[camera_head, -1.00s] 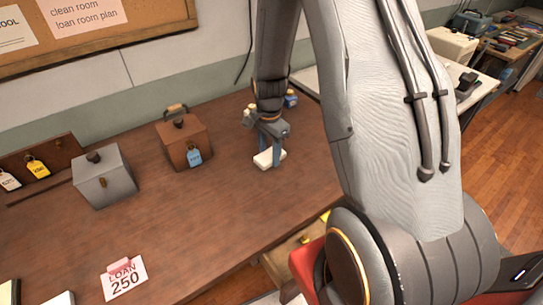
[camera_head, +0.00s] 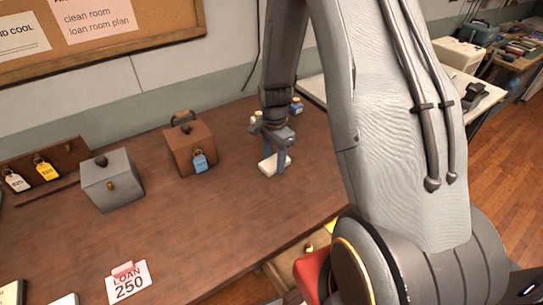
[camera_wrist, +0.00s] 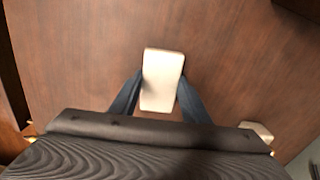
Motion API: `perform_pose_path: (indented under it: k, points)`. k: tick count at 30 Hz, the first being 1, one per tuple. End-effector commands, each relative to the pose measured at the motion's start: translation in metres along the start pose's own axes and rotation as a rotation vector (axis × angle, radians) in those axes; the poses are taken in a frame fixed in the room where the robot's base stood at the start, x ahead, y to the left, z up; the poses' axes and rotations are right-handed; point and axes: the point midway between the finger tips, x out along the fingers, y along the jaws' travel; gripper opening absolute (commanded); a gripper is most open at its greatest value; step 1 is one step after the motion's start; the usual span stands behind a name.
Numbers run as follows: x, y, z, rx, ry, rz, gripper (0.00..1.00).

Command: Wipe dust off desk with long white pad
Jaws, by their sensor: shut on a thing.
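The long white pad (camera_head: 272,166) is at the desk surface toward the right part of the desk, and it also shows in the wrist view (camera_wrist: 162,78). My gripper (camera_head: 275,165) is shut on the pad, with one blue finger on each long side of it; the fingers show in the wrist view (camera_wrist: 160,92). The pad lies flat at or very near the wood; I cannot tell if it touches. The brown desk (camera_head: 190,230) spreads around it. I cannot make out clear dust on the wood.
A brown box with a blue tag (camera_head: 187,148) and a grey box (camera_head: 110,185) stand left of my gripper. Small bottles (camera_head: 296,105) stand behind it. A LOAN 250 card (camera_head: 127,281) lies near the front. An open drawer (camera_head: 285,270) is at the front edge. The middle desk is clear.

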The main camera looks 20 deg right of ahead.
Motion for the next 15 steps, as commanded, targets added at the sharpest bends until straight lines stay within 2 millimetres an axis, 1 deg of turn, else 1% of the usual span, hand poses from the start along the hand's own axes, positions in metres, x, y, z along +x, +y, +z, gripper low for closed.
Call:
perform_pose_path:
  k: [1, 8, 15]
  points:
    - [0.005, 0.015, 0.004, -0.001, -0.011, 0.026, 0.18]
    - [0.007, 0.024, 0.004, 0.000, -0.013, 0.031, 0.18]
    - [0.005, 0.042, 0.006, 0.000, -0.014, 0.032, 0.18]
